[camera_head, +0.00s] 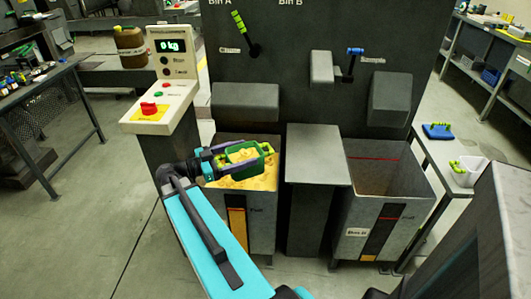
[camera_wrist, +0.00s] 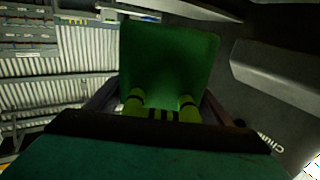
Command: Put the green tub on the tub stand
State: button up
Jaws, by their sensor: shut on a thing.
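The green tub (camera_head: 243,156) is held in my gripper (camera_head: 232,158), in the air over the mouth of the left bin. In the wrist view, the tub (camera_wrist: 168,50) fills the upper middle, with its lime-green, black-banded grip (camera_wrist: 165,106) between the fingers. My gripper is shut on the tub. The tub's contents cannot be made out. A dark flat-topped stand (camera_head: 318,160), which looks like the tub stand, is between the two bins. Its top is bare, and the tub is left of it, apart from it.
The left bin (camera_head: 262,232) holds yellow material; the right bin (camera_head: 385,212) looks empty. A control post (camera_head: 160,95) reading 0 kg stands left. The dark machine (camera_head: 300,70) with chutes and levers rises behind. A side table at right carries a white tub (camera_head: 468,172) and a blue item (camera_head: 437,131).

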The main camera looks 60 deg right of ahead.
jog(key=w+a+r+n+t+h+p, duration=0.1)
jog(key=w+a+n+t+h, duration=0.15)
jog(key=w+a+t, duration=0.45)
jog(key=w+a+n+t+h+p, duration=0.15)
jog(key=w+a+n, duration=0.25)
jog(key=w+a, duration=0.75)
jog(key=w+a+n+t+y, duration=0.2)
jog(key=w+a+n+t, duration=0.2)
jog(key=a, duration=0.9)
jog(key=w+a+n+t+y+p, duration=0.1)
jog(key=w+a+n+t, duration=0.3)
jog(key=a+t, duration=0.5)
jog(key=w+a+y, duration=0.1)
jog(key=a, duration=0.3)
jog(key=shift+a+y, duration=0.3)
jog(key=shift+y, duration=0.1)
jog(key=shift+s+r, duration=0.1)
jog(key=shift+s, duration=0.05)
